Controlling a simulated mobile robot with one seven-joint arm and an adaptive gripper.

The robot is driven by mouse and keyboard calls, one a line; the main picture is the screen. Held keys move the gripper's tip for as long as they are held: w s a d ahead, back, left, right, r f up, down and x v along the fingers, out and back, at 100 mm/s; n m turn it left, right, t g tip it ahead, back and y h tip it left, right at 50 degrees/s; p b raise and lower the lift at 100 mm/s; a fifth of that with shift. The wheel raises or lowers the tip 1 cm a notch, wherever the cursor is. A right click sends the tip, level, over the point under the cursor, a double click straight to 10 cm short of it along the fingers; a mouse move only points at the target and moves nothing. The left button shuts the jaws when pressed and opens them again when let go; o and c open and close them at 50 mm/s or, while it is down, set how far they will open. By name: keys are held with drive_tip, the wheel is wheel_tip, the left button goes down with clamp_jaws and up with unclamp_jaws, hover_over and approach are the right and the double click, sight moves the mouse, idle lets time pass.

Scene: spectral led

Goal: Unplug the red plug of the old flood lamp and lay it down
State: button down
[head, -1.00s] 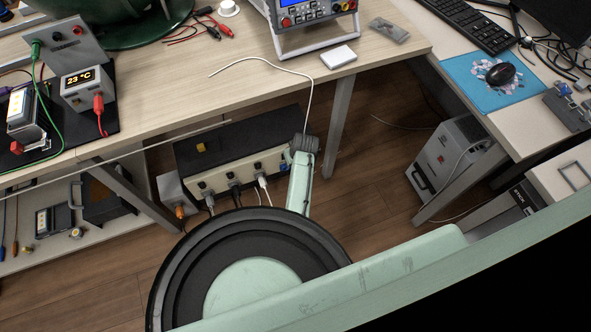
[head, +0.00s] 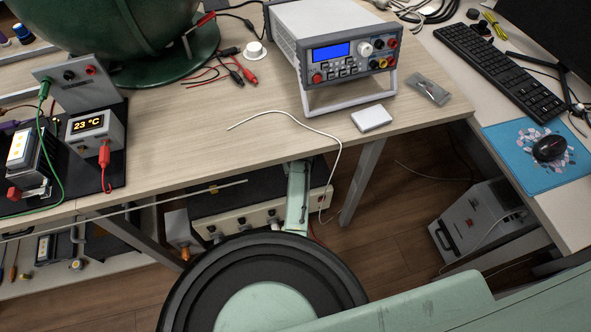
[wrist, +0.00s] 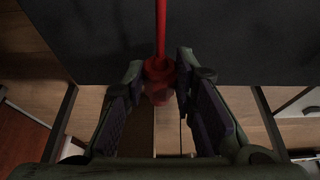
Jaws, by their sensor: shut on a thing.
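In the wrist view the red plug (wrist: 158,68) sits between the fingertips of my gripper (wrist: 164,76), which is shut on it. Its red cable (wrist: 161,25) runs straight up the picture across a dark surface. No socket shows around the plug, and wooden floor shows below it. In the head view the table edge hides my gripper; only my pale green arm shows near the socket strip (head: 243,222) under the table. The old flood lamp cannot be made out with certainty.
A wooden table (head: 225,150) overhangs the strip, with a table leg (head: 362,180) to the right. On it stand a power supply (head: 335,52), a white box (head: 371,118) and a temperature box (head: 94,128) with another red plug (head: 104,157). A grey unit (head: 485,220) stands on the floor.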

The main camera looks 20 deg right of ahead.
idle(0.4)
drive_tip(key=shift+f+b, duration=1.8)
drive_tip(key=shift+f, duration=0.35)
drive_tip(key=c, duration=1.2)
unclamp_jaws()
drive_tip(key=shift+c, duration=0.2)
drive_tip(key=p+v, duration=0.3)
drive_tip(key=shift+r+p, duration=0.1)
drive_tip(key=shift+p, duration=0.25)
